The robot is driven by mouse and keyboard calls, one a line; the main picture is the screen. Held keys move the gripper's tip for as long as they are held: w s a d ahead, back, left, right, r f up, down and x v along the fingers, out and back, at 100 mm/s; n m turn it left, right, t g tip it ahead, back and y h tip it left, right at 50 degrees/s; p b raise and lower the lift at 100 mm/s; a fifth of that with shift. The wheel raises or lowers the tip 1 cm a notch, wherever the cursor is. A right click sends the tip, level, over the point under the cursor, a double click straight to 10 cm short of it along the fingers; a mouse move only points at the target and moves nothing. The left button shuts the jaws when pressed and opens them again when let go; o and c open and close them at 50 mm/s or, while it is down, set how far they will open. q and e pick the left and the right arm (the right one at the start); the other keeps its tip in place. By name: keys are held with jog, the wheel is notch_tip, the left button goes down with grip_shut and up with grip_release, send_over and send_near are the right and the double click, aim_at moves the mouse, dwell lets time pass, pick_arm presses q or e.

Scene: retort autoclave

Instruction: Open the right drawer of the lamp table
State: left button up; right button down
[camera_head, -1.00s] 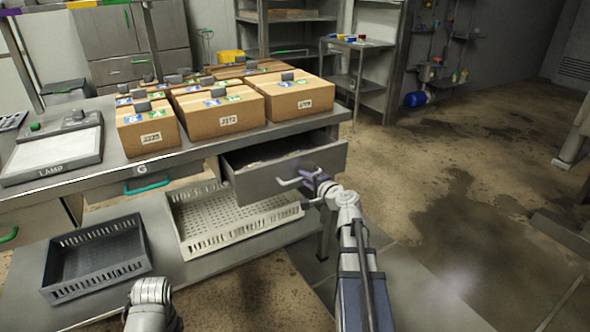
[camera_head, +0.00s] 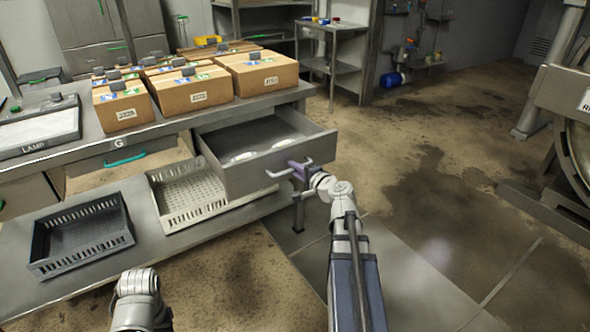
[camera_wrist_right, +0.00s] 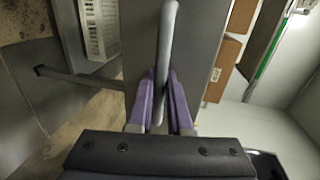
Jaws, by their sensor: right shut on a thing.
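The right drawer (camera_head: 262,167) of the lamp table is pulled well out, and pale items lie inside it. My right gripper (camera_head: 300,169) is at the drawer's front and shut on its pale bar handle (camera_head: 279,173). In the right wrist view the purple fingers (camera_wrist_right: 163,100) stand on both sides of the handle bar (camera_wrist_right: 164,60). The lamp table's grey top (camera_head: 160,131) carries the lamp plate (camera_head: 38,129) at the left. Part of my left arm shows at the bottom left, but its gripper is not in view.
Several cardboard boxes (camera_head: 265,77) stand on the table top. A dark crate (camera_head: 80,240) and a white crate (camera_head: 182,205) sit on the lower shelf. A drawer with a green handle (camera_head: 124,160) is to the left. Open floor (camera_head: 410,170) lies to the right.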

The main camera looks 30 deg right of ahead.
jog(key=c, duration=1.1)
grip_release()
jog(key=shift+s, duration=0.1)
jog(key=p+v, duration=0.1)
jog(key=v, duration=0.6)
jog(key=shift+s+p, duration=0.3)
jog(key=shift+s, duration=0.05)
